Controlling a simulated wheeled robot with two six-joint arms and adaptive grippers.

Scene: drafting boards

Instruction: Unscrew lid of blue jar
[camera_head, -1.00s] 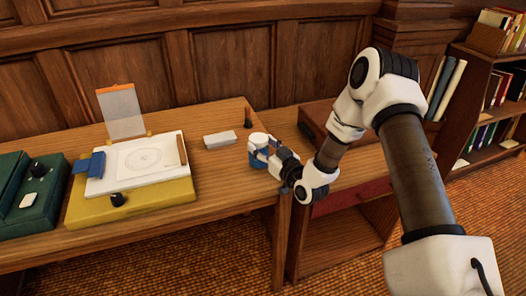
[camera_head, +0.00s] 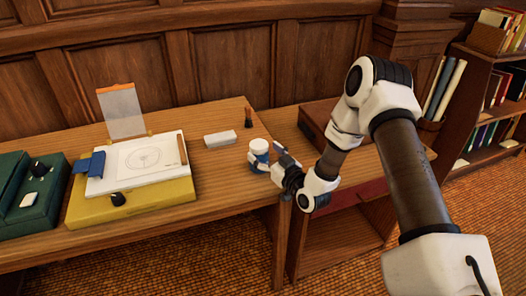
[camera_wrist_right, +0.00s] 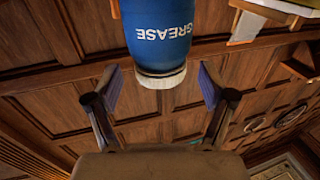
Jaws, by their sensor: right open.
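The blue jar (camera_head: 258,163) stands upright near the right end of the long wooden table, with its white lid (camera_head: 259,146) on top. In the right wrist view the jar (camera_wrist_right: 160,30) appears upside down, with the word GREASE on its side and the pale lid (camera_wrist_right: 160,77) toward my gripper. My right gripper (camera_head: 277,160) is just right of the jar, with its fingers apart. In the wrist view its fingers are on either side of the lid, with visible gaps. My left gripper is not in view.
A yellow drafting board (camera_head: 130,203) with paper and a green case (camera_head: 35,205) are to the left. A brown box (camera_head: 318,122) is on the lower surface at right.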

